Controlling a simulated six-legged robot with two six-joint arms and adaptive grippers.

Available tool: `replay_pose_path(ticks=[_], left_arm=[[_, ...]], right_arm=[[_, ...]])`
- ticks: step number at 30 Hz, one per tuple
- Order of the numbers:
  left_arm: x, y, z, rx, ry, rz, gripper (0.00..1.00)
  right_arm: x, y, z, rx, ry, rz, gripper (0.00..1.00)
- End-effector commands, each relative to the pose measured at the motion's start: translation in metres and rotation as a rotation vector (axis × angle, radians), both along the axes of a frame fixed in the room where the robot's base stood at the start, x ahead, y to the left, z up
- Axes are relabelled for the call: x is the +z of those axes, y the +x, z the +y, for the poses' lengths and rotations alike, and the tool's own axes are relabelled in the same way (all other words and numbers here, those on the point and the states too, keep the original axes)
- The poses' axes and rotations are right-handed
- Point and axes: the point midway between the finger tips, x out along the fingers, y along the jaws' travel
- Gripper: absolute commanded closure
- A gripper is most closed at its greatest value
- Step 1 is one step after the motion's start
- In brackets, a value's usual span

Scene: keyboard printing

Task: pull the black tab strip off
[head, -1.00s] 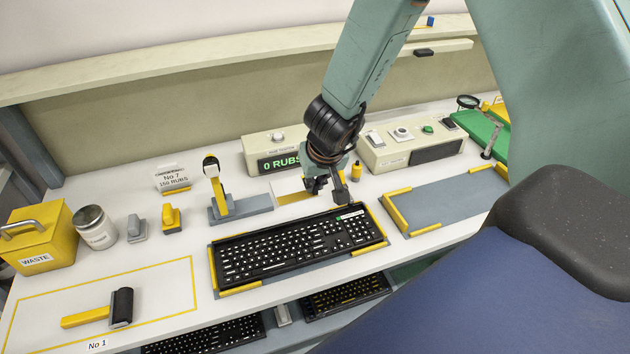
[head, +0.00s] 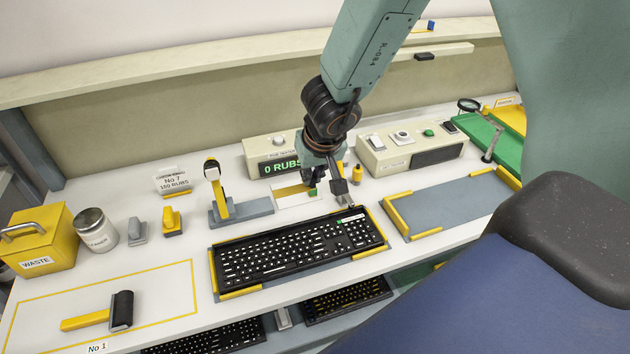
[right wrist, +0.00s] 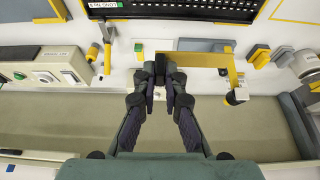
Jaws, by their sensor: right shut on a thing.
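The black keyboard (head: 285,252) lies flat on its grey mat, with a small green-and-white label (head: 350,219) at its back right corner. My right gripper (head: 326,189) is just behind the keyboard's back edge, over the white bench. In the right wrist view, my right gripper (right wrist: 160,76) has its fingertips close together on a small dark piece (right wrist: 160,65), apparently the black tab strip. Most of that piece is hidden between the fingers, and I cannot tell whether it still touches anything else. The keyboard's edge (right wrist: 180,10) shows at the top there. My left gripper is not in view.
A white tray with a yellow plate (head: 290,191) is close left of my right gripper. The display box (head: 280,152) and control box (head: 410,151) stand behind. The grey mat (head: 450,207) to the right is empty.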

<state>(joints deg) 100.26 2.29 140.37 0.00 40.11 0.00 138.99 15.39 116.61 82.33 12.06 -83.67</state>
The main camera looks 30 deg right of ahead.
Motion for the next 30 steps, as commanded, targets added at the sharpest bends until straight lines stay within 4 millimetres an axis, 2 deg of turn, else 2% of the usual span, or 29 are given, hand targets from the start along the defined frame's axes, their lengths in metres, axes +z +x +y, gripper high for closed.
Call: replay_pose_path(ticks=[18,30], left_arm=[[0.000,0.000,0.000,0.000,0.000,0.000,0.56],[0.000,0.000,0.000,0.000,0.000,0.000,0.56]], right_arm=[[0.053,0.003,0.011,0.000,0.000,-0.002,1.00],[0.056,0.003,0.012,0.000,0.001,0.000,1.00]])
